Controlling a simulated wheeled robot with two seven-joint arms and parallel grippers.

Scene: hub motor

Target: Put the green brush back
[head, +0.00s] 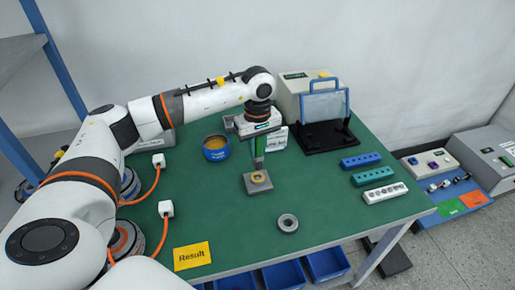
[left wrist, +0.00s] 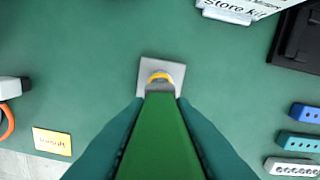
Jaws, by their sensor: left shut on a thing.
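The green brush (head: 259,147) is upright in my left gripper (head: 258,137), which is shut on its upper part. In the left wrist view the green brush (left wrist: 160,140) fills the space between the two fingers of the gripper (left wrist: 160,125). Below it, a grey square block (head: 258,183) with a yellow ring on top sits on the green table; the same block (left wrist: 162,72) shows just past the brush in the wrist view. I cannot tell whether the brush's lower end touches the block. My right gripper is not in view.
A blue round tub (head: 216,148) stands left of the brush. A grey ring (head: 288,223) lies in front. A black stand (head: 325,135) is at the back right, with blue, teal and white slotted blocks (head: 384,192) at the right. A yellow Result card (head: 192,256) lies front left.

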